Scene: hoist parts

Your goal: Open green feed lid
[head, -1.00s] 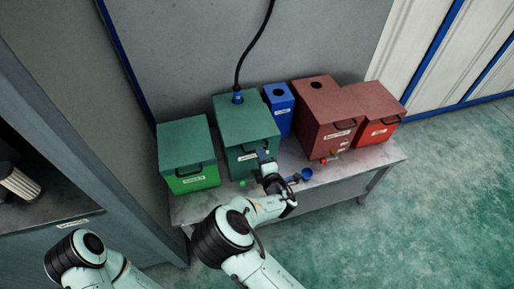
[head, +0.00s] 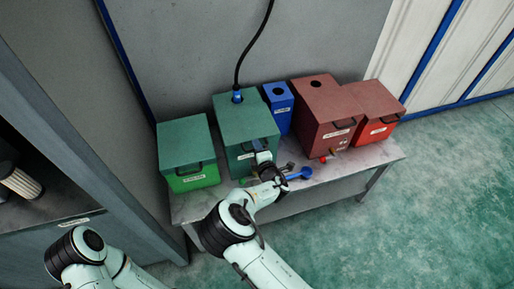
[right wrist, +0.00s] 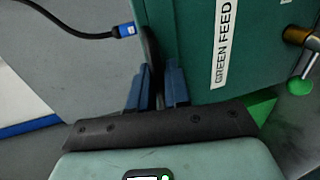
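The green feed box (head: 238,125) is the taller dark green one, with a blue cable plug (head: 238,97) on its flat, closed lid. Its "GREEN FEED" label (right wrist: 222,45) reads sideways in the right wrist view. A dark handle (right wrist: 150,50) stands out from the box. My right gripper (head: 262,152) is at the box front. In the right wrist view its blue fingers (right wrist: 157,85) lie close together on either side of the handle and appear shut on it. The contact itself is partly hidden. My left gripper is out of view; only my left arm shows.
A green bin (head: 186,145) stands to the left. A blue box (head: 278,100), a dark red box (head: 318,110) and a red bin (head: 377,115) stand to the right. A blue funnel-like part (head: 304,173) is near the bench (head: 370,162) front. A black cable (head: 245,52) hangs above.

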